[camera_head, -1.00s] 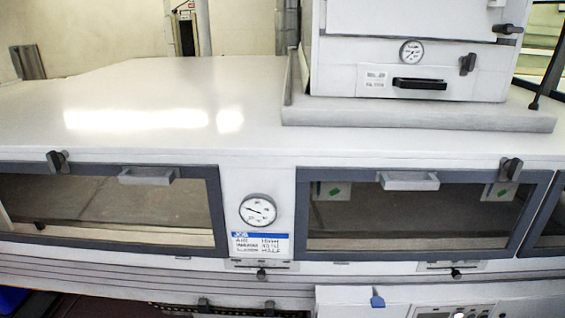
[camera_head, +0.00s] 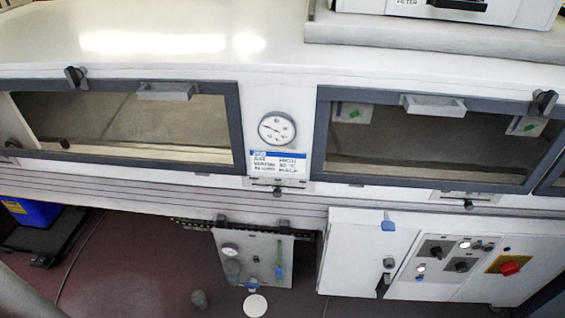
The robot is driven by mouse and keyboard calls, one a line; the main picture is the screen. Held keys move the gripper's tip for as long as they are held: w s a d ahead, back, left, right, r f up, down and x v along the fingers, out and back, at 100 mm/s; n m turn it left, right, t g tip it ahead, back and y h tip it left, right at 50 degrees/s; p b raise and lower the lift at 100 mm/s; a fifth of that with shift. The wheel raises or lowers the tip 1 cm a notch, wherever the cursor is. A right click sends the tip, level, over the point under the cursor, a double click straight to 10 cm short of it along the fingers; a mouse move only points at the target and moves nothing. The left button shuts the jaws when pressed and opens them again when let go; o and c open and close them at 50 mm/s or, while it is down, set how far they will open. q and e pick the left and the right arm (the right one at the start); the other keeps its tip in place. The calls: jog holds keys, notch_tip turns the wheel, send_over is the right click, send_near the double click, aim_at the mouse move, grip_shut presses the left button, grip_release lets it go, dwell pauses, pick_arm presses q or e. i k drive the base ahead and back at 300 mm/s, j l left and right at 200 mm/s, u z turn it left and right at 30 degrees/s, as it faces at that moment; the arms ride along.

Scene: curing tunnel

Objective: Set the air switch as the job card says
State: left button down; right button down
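The job card (camera_head: 277,162) is a small white card with a blue top strip on the tunnel's front, below a round gauge. A white control box (camera_head: 350,265) hangs below the tunnel at right. Its grey panel carries two dark rotary knobs, an upper left knob (camera_head: 436,251) and a lower right knob (camera_head: 461,265), with lit white lamps beside them. The labels are too small to read, so I cannot tell which is the air switch or where it points. Neither gripper is in view.
A red knob on a yellow plate (camera_head: 509,266) is right of the panel. A blue bin (camera_head: 32,213) stands at far left. Floor between is mostly clear.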

aim_at(436, 252)
jog(key=z, duration=1.3)
